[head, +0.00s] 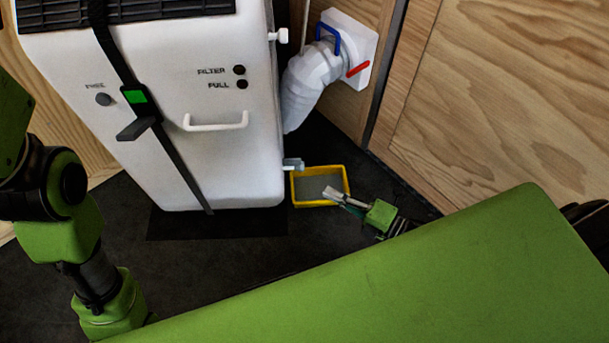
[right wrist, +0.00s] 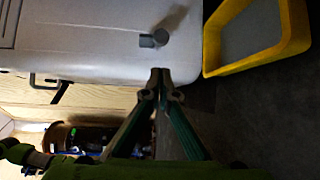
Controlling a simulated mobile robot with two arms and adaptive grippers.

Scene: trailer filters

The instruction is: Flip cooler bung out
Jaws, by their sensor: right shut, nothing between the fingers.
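The white cooler (head: 200,130) stands on a dark mat, with a black strap over its front. A small grey bung (head: 293,164) sticks out low on its right side; the bung also shows in the right wrist view (right wrist: 154,40), against the cooler's side wall (right wrist: 80,45). My right gripper (head: 333,194) is in front of the yellow tray, a little below and right of the bung. In the right wrist view its fingertips (right wrist: 160,78) are together and empty, apart from the bung. My left arm is at the left edge; its gripper is hidden.
A yellow tray (head: 296,188) with a grey inside lies on the floor below the bung and shows in the right wrist view (right wrist: 297,35). A white hose (head: 305,82) runs to a wall port with blue and red handles. A wooden wall (head: 490,100) closes off the right.

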